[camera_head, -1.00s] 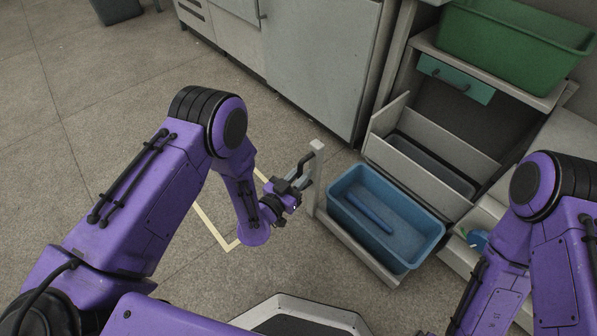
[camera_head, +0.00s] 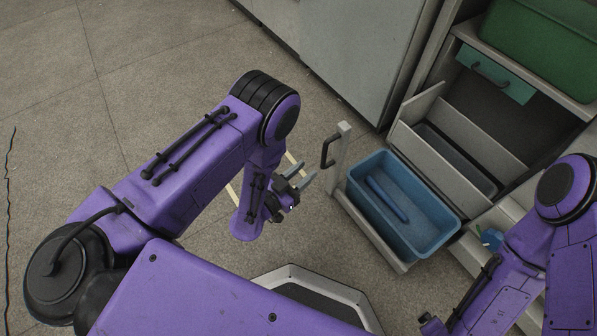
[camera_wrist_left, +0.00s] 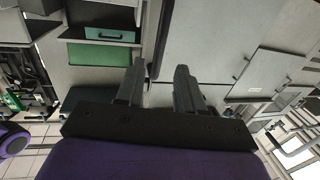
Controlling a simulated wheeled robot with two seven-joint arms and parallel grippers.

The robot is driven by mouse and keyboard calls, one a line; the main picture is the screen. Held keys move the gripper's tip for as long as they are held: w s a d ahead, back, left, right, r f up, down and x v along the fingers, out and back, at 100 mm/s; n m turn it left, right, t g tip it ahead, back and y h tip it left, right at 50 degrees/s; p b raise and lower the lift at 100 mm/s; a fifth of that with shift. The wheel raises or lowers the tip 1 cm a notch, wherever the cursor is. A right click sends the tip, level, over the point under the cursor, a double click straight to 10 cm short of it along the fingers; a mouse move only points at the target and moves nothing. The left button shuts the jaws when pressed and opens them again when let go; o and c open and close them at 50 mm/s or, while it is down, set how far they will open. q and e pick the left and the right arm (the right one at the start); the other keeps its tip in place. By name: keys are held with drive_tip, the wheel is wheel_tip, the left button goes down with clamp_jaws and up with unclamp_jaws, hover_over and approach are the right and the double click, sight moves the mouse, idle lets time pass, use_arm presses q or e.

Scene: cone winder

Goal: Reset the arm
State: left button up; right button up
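My left gripper (camera_head: 304,180) is open and empty, left of the black handle (camera_head: 328,152) on the grey upright front of a pulled-out drawer. It is apart from the handle. In the left wrist view its two grey fingers (camera_wrist_left: 159,88) stand apart with nothing between them. My right arm (camera_head: 550,230) comes in at the right edge. A dark end part of it shows low in the head view, but the right gripper's fingers cannot be made out.
A blue bin (camera_head: 440,232) with a blue rod-like thing (camera_head: 386,199) inside sits on the pulled-out drawer. Behind it are a grey drawer (camera_head: 447,146), a teal drawer front (camera_head: 497,75) and a green bin (camera_head: 545,45).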

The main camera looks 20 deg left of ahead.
use_arm(q)
drive_tip(key=shift+v, duration=1.15)
